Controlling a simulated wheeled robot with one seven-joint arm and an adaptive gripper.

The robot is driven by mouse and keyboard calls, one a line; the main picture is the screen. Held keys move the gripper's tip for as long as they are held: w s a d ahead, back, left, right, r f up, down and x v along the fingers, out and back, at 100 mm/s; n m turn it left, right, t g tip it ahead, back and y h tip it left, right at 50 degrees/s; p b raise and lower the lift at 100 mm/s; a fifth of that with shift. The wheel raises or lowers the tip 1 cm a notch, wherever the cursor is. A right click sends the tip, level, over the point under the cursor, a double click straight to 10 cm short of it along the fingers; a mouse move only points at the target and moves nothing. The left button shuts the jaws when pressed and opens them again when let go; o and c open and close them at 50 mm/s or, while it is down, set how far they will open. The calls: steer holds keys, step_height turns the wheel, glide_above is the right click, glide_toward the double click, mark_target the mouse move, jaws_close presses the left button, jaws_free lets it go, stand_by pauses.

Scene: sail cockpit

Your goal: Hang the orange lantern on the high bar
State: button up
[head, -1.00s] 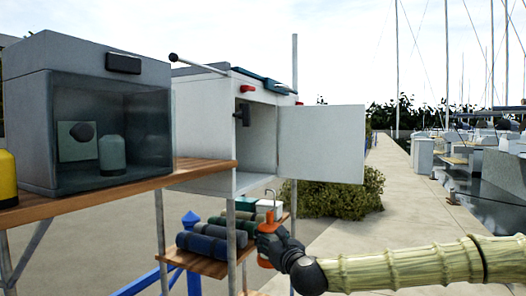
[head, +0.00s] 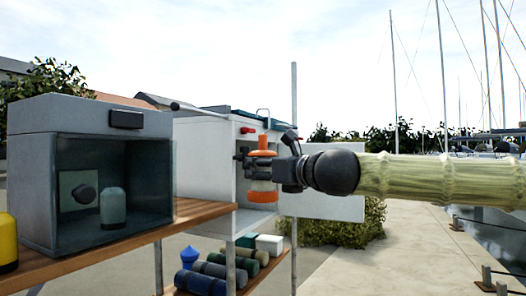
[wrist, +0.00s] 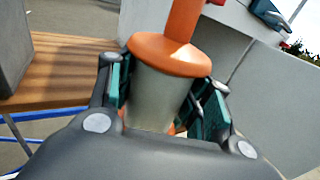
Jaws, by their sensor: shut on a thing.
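My gripper (wrist: 163,98) is shut around the lantern's pale body, one finger on each side; the lantern (wrist: 170,58) fills the middle of the wrist view. The bar's far end is hard to make out.
The white cabinet (head: 205,160) has its door (head: 335,208) swung open to the right. A grey glass-fronted box (head: 60,115) stands left on a wooden shelf (head: 130,238). Rolled bundles (head: 205,280) lie on a lower shelf. A vertical pole (head: 294,90) rises behind the lantern.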

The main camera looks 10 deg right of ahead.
mark_target(268, 154)
steer(key=r, duration=0.1)
steer(key=s+r, duration=0.1)
steer(key=r, duration=0.1)
steer(key=shift+s+a+r, duration=0.15)
steer(key=shift+s+a, duration=0.1)
steer(key=shift+s, duration=0.05)
steer(key=w+a+f+b, duration=0.1)
steer(key=w+a+f, duration=0.1)
steer(key=w+a, duration=0.7)
steer(key=shift+w+a+b, duration=0.2)
steer(key=shift+a+b, duration=0.2)
steer(key=shift+a, duration=1.5)
steer(key=shift+f, duration=0.1)
stand_by(0.4)
steer(key=o, duration=1.2)
steer(key=shift+o, duration=0.2)
